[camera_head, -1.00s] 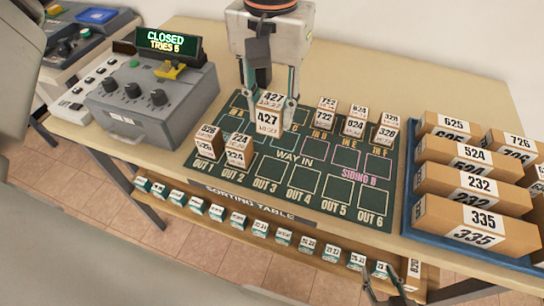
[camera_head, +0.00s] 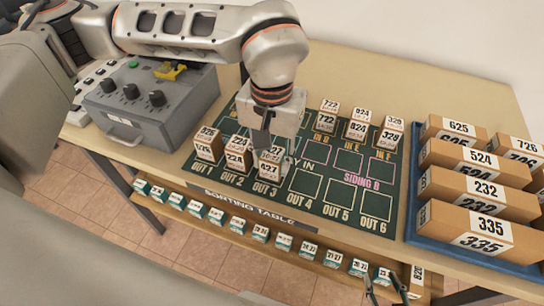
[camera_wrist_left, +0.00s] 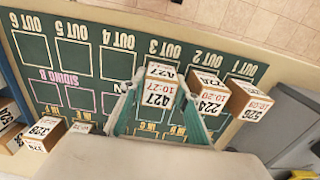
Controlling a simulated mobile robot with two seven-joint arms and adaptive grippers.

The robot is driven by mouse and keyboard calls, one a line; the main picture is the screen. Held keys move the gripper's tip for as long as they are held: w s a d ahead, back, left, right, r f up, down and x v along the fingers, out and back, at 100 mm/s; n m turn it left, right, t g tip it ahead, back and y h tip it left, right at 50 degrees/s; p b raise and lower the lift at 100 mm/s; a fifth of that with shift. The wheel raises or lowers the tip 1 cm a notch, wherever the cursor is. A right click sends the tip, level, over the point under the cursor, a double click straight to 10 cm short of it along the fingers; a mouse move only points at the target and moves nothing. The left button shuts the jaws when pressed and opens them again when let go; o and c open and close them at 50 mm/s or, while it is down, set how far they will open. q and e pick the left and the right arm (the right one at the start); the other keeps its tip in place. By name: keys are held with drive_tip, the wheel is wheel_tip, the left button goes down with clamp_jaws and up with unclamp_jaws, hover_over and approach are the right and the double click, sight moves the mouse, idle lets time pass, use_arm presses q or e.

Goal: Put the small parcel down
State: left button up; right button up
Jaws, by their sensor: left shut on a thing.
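The small parcel (camera_head: 268,172), a tan box with a white label reading 427, is between the fingers of my left gripper (camera_head: 271,160) at the OUT 3 square of the green mat (camera_head: 340,194). In the left wrist view the parcel (camera_wrist_left: 158,94) is held between the two fingers, its labelled top facing the camera. I cannot tell whether its base touches the mat. My left wrist partly covers it in the head view. My right gripper (camera_head: 386,287) is low at the bottom right, fingers apart and empty.
Several parcels, such as 722 (camera_head: 326,119), stand along the back row. A blue tray (camera_head: 412,222) of larger boxes is at the right. OUT 4 to OUT 6 are bare.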

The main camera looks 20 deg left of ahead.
sight(272, 155)
use_arm(q)
drive_tip(key=shift+r, duration=0.1)
use_arm(e)
drive_tip(key=shift+s, duration=0.15)
use_arm(q)
drive_tip(key=shift+f, duration=0.2)
drive_tip(key=o, duration=0.9)
use_arm(e)
drive_tip(key=shift+s+f, duration=0.1)
use_arm(q)
drive_tip(key=shift+r, duration=0.1)
drive_tip(key=shift+r, duration=0.35)
wheel_tip(272, 155, up, 10)
drive_tip(key=shift+r+p, duration=0.1)
drive_tip(key=shift+p, duration=0.4)
drive_tip(key=shift+r, duration=0.65)
use_arm(e)
drive_tip(key=shift+s+a+r, duration=0.15)
drive_tip(key=shift+a+r, duration=0.05)
drive_tip(key=shift+r, duration=0.15)
